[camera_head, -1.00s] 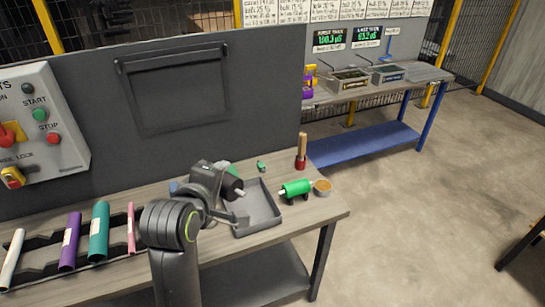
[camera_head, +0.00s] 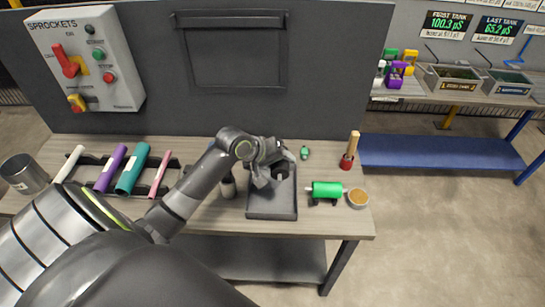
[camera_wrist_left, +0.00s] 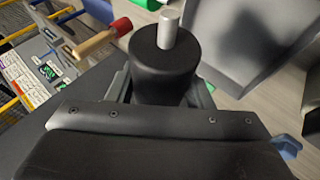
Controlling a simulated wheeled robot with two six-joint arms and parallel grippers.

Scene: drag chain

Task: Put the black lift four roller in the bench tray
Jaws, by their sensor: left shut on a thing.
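My left gripper (camera_head: 270,176) is over the far part of the grey bench tray (camera_head: 272,207), pointing down. It is shut on the black roller (camera_head: 283,174), which is partly hidden by the gripper in the head view. In the left wrist view the black roller (camera_wrist_left: 163,68) shows large, with a silver shaft end pointing away from the gripper. The tray (camera_wrist_left: 250,45) shows beyond it to the right. I cannot tell whether the roller touches the tray floor. My right gripper is not in view.
Coloured tubes lie in a rack (camera_head: 143,191) further left.

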